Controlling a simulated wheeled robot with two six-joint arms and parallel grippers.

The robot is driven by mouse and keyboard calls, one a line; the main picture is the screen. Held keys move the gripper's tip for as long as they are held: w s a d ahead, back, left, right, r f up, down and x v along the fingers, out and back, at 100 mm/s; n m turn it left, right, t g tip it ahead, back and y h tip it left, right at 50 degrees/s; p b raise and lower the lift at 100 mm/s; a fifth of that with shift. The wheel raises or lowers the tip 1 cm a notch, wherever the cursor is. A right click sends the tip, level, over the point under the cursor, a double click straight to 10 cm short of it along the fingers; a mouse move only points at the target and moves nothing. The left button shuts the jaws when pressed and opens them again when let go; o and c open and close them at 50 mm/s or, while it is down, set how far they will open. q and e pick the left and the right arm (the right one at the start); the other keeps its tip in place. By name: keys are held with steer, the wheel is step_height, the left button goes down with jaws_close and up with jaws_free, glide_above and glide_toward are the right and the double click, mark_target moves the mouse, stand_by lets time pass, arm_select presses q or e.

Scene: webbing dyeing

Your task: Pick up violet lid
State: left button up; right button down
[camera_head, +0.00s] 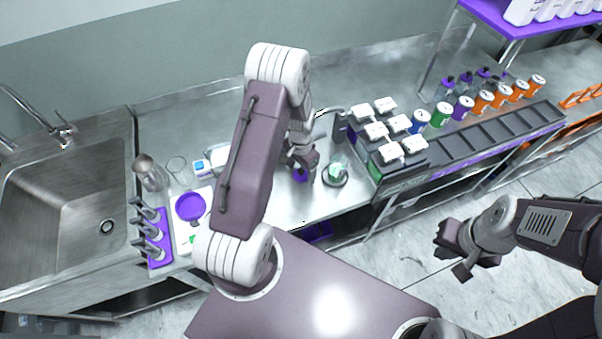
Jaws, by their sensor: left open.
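A small violet piece (300,175), which may be the violet lid, is on the steel counter right under my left gripper (301,162). The fingers partly cover it, and I cannot tell whether they touch it. My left gripper is open and points down. A round violet dish-like thing (190,208) lies flat on a white board at the left; I cannot tell if it is a lid. My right gripper (452,254) is over the floor at the right, away from the counter, with its fingers apart and nothing between them.
A glass with green contents (337,172) stands on a dark round base just right of my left gripper. A black rack with white-lidded containers (388,152) and a row of coloured jars (440,114) are further right. The sink (70,220) and a violet tool holder (158,252) are left.

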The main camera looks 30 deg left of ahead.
arm_select(q)
steer(key=c, duration=1.4)
